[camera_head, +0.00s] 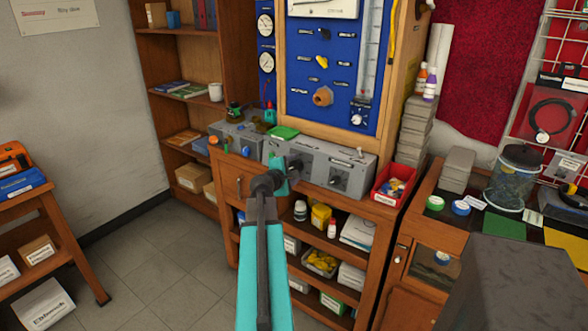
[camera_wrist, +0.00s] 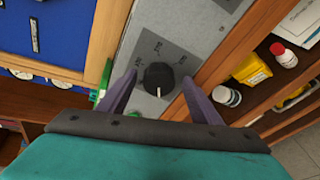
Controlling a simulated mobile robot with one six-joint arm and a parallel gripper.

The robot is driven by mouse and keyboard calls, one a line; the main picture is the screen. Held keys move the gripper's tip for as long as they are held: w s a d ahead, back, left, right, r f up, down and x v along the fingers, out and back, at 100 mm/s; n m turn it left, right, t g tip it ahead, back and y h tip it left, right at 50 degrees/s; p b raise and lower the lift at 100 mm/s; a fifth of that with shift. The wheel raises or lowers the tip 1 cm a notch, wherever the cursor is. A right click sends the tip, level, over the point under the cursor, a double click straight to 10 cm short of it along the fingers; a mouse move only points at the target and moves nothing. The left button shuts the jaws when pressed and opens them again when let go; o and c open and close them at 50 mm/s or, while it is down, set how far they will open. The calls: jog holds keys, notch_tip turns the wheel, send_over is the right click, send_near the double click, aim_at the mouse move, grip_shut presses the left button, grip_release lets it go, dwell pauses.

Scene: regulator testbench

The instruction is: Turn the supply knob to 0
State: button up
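In the wrist view a round black knob (camera_wrist: 158,78) sits on a grey panel (camera_wrist: 188,35) with small printed marks around it, too small to read. A white line on the knob points toward the bottom of the picture. My gripper (camera_wrist: 159,80) is open, with one finger on each side of the knob; I cannot tell whether either touches it. In the head view my gripper (camera_head: 282,178) is in front of the left part of the grey bench box (camera_head: 310,158) and hides the knob there. A second dark knob (camera_head: 337,182) shows on the box's right part.
A smaller grey box (camera_head: 237,137) with a blue and an orange knob stands to the left. A red bin (camera_head: 394,184) stands at the right end, a green item (camera_head: 284,132) lies on top. The blue panel (camera_head: 335,75) rises behind. Shelves with bottles lie below.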

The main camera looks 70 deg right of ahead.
jog(key=shift+a+r, duration=0.1)
jog(key=shift+a, duration=0.05)
jog(key=b+v, duration=0.6)
jog(key=v, duration=0.4)
jog(key=shift+a+b, duration=0.3)
jog(key=shift+a, duration=0.1)
dwell(0.4)
jog(key=b, duration=0.4)
jog(key=shift+w+a+r+b, duration=0.15)
jog(key=shift+a+b, duration=0.2)
jog(key=a+b, duration=0.1)
jog(key=b, duration=0.4)
jog(key=shift+a+r, duration=0.15)
jog(key=shift+a, duration=0.05)
jog(key=shift+a+r+b, duration=0.15)
jog(key=shift+a+b, duration=0.05)
jog(key=shift+b, duration=0.45)
